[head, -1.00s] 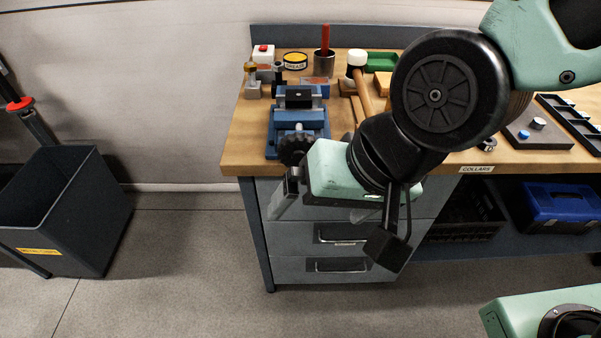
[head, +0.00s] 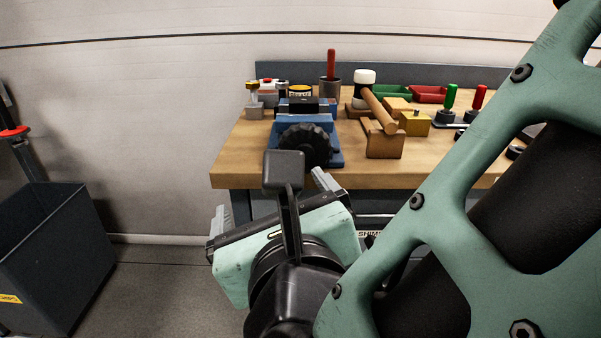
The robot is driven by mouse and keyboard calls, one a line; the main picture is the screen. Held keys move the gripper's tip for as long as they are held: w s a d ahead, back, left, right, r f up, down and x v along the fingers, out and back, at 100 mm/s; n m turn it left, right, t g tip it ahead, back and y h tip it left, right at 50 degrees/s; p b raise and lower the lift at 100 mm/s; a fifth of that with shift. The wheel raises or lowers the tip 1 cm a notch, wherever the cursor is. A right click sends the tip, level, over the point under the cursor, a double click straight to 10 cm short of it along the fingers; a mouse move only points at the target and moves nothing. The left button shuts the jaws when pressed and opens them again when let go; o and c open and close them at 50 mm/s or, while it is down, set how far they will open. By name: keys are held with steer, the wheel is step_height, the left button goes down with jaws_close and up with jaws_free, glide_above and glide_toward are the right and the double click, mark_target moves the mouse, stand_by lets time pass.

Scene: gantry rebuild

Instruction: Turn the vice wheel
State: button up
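The vice wheel (head: 305,146) is a black, knobbly round handwheel on the front of the blue vice (head: 334,154), near the left front of the bench. It faces me and shows almost whole. My gripper (head: 269,194) is in front of and below the wheel, tilted, with its fingers towards the bench. Its two fingers show apart at the left and right of the pale green hand, with nothing visible between them. It looks open and apart from the wheel. A black bracket on my wrist stands just below the wheel in the picture.
On the wooden bench (head: 236,163), a mallet (head: 378,108) rests at a wooden block (head: 384,142) right of the vice. A brass-coloured block (head: 415,123) and small bins stand further right. A dark bin (head: 50,250) is on the floor at left. My arm hides the bench's right front.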

steer(key=s+d+f+m+t+h+b, duration=0.2)
steer(key=d+m+h, duration=0.1)
steer(key=m, duration=0.3)
steer(key=shift+m+h, duration=0.3)
steer(key=w+p, duration=0.1)
steer(key=w, duration=1)
steer(key=w+d+p, duration=0.1)
steer(key=w, duration=0.5)
steer(key=shift+w+r+p, duration=0.1)
steer(key=shift+r+p, duration=0.2)
steer(key=shift+r, duration=0.05)
steer(key=shift+c, duration=0.4)
steer(key=c, duration=0.9)
